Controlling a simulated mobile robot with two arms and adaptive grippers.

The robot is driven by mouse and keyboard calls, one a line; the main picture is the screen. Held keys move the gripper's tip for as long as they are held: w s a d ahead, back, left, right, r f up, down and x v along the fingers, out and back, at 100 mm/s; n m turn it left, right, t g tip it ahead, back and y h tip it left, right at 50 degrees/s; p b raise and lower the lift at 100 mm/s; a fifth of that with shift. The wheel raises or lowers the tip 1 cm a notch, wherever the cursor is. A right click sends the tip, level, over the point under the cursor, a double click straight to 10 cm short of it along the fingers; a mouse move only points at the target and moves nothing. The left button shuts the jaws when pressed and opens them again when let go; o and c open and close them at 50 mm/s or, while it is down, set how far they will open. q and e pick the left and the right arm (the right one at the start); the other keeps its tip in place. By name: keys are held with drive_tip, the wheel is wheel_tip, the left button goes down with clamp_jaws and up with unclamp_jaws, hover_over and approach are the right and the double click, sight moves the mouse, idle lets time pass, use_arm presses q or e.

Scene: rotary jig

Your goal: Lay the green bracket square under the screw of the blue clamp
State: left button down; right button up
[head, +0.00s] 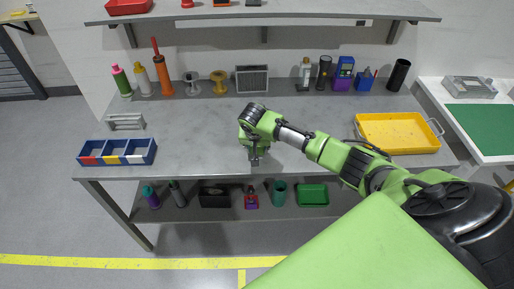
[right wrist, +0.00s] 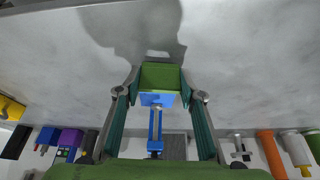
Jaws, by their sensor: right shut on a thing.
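My right gripper (head: 254,157) is low over the front middle of the grey workbench. In the right wrist view, its two fingers (right wrist: 160,88) are shut on the green bracket (right wrist: 161,75), one on each side. The blue clamp (right wrist: 155,125) shows in the right wrist view, between the fingers and just past the bracket, with an upright blue body. In that view the bracket covers part of the clamp. I cannot tell whether they touch, or where the screw sits. In the head view my right arm hides the clamp. My left gripper is in neither view.
A blue bin (head: 117,152) and a grey rack (head: 126,122) stand on the bench at left, a yellow tray (head: 397,134) at right. Bottles, spools and a grey vented box (head: 252,79) line the back. The bench (head: 190,135) left of the gripper is clear.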

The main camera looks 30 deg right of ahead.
drive_tip(key=shift+p, duration=0.3)
drive_tip(key=shift+w+d+b, duration=0.95)
drive_tip(key=shift+w, duration=0.25)
drive_tip(key=shift+w+d+b, duration=0.95)
drive_tip(key=shift+w, duration=0.2)
idle(0.3)
drive_tip(key=o, duration=1.2)
drive_tip(key=v, duration=1.2)
